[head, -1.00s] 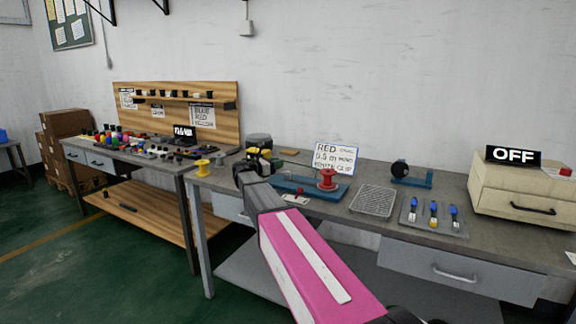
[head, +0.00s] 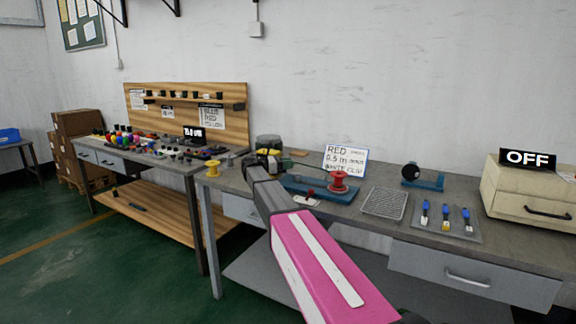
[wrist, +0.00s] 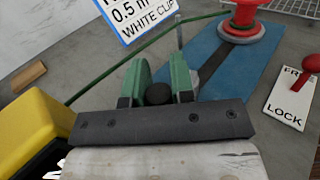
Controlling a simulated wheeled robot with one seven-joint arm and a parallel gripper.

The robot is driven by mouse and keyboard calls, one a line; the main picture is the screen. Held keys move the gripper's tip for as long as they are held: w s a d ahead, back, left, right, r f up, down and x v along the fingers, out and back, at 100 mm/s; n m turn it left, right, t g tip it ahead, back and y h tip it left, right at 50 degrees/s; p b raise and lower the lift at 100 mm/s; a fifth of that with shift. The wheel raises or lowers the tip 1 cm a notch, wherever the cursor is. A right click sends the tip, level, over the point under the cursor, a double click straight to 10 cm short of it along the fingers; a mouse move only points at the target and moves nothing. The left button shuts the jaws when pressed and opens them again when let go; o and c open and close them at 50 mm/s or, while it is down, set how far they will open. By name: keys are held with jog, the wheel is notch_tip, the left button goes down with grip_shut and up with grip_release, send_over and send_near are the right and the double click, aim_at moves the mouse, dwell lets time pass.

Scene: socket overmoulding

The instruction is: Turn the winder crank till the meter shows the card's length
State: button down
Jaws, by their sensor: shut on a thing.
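My gripper (wrist: 160,90) has green fingers shut on a small dark round knob (wrist: 158,95), which appears to be the winder's crank handle. The rest of the crank is hidden by the gripper. In the head view my gripper (head: 270,160) is at the left end of the winder's blue base (head: 318,190). A red spool (wrist: 243,22) stands on this base, and a green line runs to it. The card (head: 345,160) stands behind; it reads RED, 0.5 m and WHITE CLIP. I cannot make out a meter on the winder.
A red-knobbed lever on a FREE/LOCK plate (wrist: 292,97) is beside the base. A wire rack (head: 384,203), a tray of blue-handled tools (head: 445,222) and a box with an OFF sign (head: 527,158) are to the right.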

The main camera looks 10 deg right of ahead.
jog(key=c, duration=1)
grip_release()
jog(key=shift+o, duration=0.2)
jog(key=a, duration=1)
jog(key=shift+a, duration=0.4)
